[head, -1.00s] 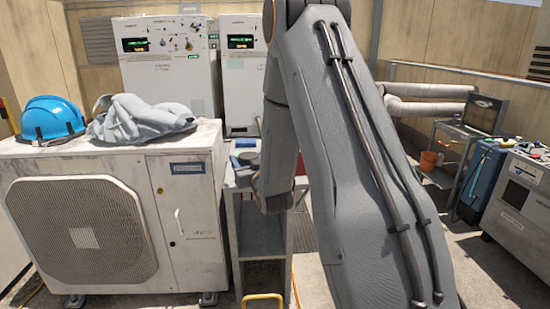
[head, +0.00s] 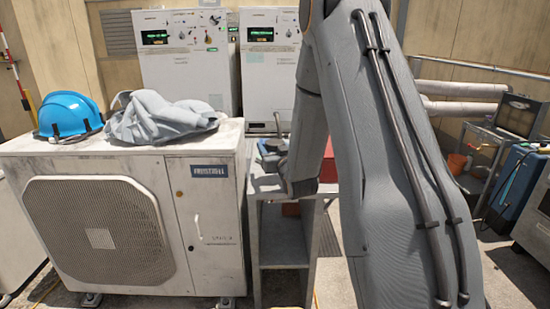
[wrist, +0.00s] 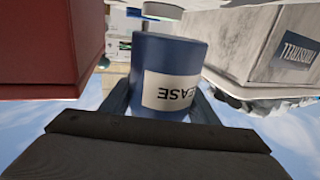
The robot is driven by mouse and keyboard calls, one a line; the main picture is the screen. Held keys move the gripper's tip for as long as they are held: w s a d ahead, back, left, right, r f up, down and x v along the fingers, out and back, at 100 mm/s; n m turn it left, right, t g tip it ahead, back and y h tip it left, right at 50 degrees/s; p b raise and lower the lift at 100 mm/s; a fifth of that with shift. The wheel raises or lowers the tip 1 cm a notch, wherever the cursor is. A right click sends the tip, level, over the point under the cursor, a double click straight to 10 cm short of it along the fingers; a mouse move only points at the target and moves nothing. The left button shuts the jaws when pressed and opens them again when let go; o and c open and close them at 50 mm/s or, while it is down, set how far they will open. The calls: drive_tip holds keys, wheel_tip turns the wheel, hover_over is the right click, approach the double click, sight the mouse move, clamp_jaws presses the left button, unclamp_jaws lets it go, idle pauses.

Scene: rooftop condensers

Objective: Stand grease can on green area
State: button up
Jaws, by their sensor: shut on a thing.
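The blue grease can (wrist: 170,62) is in the wrist view. Its white label reads upside down there. My gripper (wrist: 163,105) is shut on the can, with a dark finger on each side. In the head view my gripper (head: 287,172) is over the top of a grey metal stand (head: 283,250), right of the white condenser. My own arm hides much of that spot, and I cannot make out the can clearly there. I cannot make out the green area in either view.
The condenser (head: 210,230) carries a blue hard hat (head: 68,112) and a grey cloth (head: 155,118). A red box (wrist: 45,45) is close beside the can in the wrist view. Two control cabinets (head: 185,65) stand behind. A cart (head: 490,140) stands at right.

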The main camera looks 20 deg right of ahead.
drive_tip(key=shift+f+p, duration=0.3)
drive_tip(key=shift+f, duration=1.8)
drive_tip(key=shift+f, duration=0.1)
drive_tip(key=shift+f, duration=0.1)
drive_tip(key=o, duration=1.4)
